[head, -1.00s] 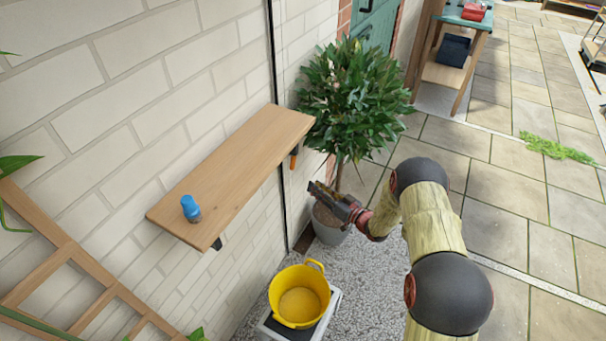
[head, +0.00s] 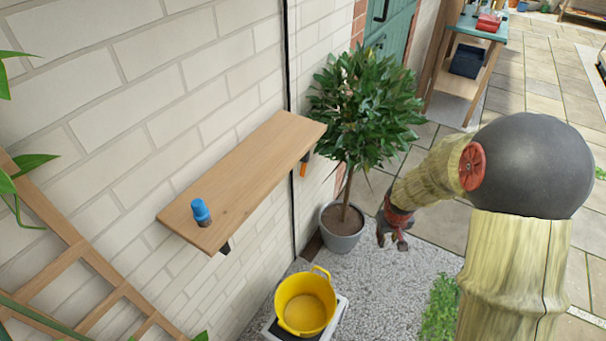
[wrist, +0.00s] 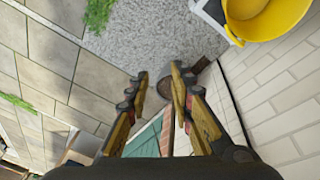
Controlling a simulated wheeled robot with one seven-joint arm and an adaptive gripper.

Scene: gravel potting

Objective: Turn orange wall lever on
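The orange lever (head: 304,166) is small in the head view. It is on the pale brick wall by the far end of the wooden shelf, partly hidden by the shelf. Its exact angle is hard to tell. I cannot make it out in the wrist view. My gripper (head: 393,240) hangs fingers down over the gravel, right of the potted tree and well apart from the lever. In the wrist view my gripper (wrist: 158,78) has its two fingers spread, with nothing held between them.
The wooden shelf (head: 245,170) juts from the wall and carries a blue-capped bottle (head: 201,212). A potted tree (head: 362,105) in a grey pot (head: 342,240) stands beyond the lever. A yellow bucket (head: 305,303) sits below the shelf. Gravel and paving lie open to the right.

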